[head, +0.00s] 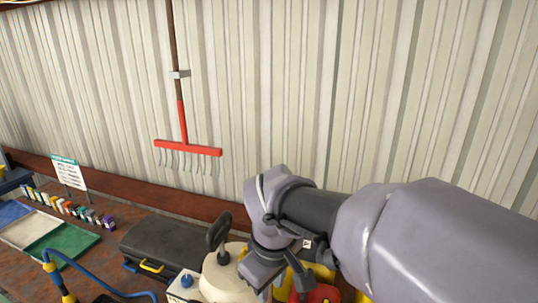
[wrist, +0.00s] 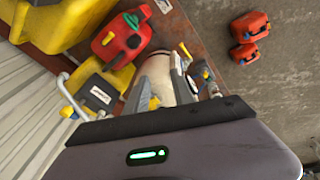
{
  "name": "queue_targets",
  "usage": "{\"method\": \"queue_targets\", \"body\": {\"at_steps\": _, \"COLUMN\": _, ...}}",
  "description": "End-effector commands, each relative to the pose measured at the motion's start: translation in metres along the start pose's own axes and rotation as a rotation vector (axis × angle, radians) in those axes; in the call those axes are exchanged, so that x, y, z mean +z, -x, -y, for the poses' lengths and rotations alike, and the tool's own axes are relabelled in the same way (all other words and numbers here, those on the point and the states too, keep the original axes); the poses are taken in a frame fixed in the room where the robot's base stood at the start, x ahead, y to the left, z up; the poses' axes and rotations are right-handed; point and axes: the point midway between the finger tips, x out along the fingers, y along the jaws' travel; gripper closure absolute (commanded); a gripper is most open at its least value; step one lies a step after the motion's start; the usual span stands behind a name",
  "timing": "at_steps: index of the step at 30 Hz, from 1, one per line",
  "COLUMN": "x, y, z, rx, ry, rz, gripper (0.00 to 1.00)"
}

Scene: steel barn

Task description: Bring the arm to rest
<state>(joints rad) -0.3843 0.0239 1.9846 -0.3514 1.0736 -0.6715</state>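My arm (head: 430,235) reaches in from the right in the head view and bends down at the wrist. My gripper (head: 281,277) points down over the bench, just right of a cream container (head: 225,277) with a black handle. In the wrist view my gripper (wrist: 193,76) shows two grey fingers apart, with no object seen held between them.
A red can (wrist: 122,42) and yellow containers (wrist: 58,22) crowd the bench beside my gripper. A black case (head: 170,243), a sign (head: 69,172), small bottles and coloured trays (head: 66,240) stand left. A red rake (head: 188,147) hangs on the wall. Red cans (wrist: 250,27) stand on the floor.

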Motion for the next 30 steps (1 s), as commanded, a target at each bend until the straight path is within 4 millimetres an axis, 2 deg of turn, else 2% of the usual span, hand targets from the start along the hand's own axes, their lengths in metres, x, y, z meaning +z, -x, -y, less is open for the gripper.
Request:
{"method": "queue_targets", "body": {"at_steps": 1, "x": 0.016, "y": -0.026, "z": 0.002, "rx": 0.001, "ry": -0.058, "rz": -0.016, "gripper": 0.7}}
{"method": "queue_targets", "body": {"at_steps": 5, "x": 0.062, "y": -0.069, "z": 0.009, "rx": -0.005, "ry": -0.275, "rz": -0.073, "gripper": 0.7}}
{"method": "queue_targets", "body": {"at_steps": 9, "x": 0.127, "y": -0.14, "z": 0.027, "rx": -0.021, "ry": -0.591, "rz": -0.16, "gripper": 0.7}}
{"method": "queue_targets", "body": {"at_steps": 12, "x": 0.169, "y": -0.19, "z": 0.044, "rx": -0.036, "ry": -0.813, "rz": -0.225, "gripper": 0.7}}
{"method": "queue_targets", "body": {"at_steps": 16, "x": 0.206, "y": -0.24, "z": 0.063, "rx": -0.058, "ry": -1.036, "rz": -0.293, "gripper": 0.7}}
{"method": "queue_targets", "body": {"at_steps": 18, "x": 0.217, "y": -0.255, "z": 0.07, "rx": -0.067, "ry": -1.113, "rz": -0.319, "gripper": 0.7}}
{"method": "queue_targets", "body": {"at_steps": 21, "x": 0.225, "y": -0.262, "z": 0.074, "rx": -0.074, "ry": -1.17, "rz": -0.337, "gripper": 0.7}}
{"method": "queue_targets", "body": {"at_steps": 30, "x": 0.225, "y": -0.258, "z": 0.074, "rx": -0.077, "ry": -1.181, "rz": -0.339, "gripper": 0.7}}
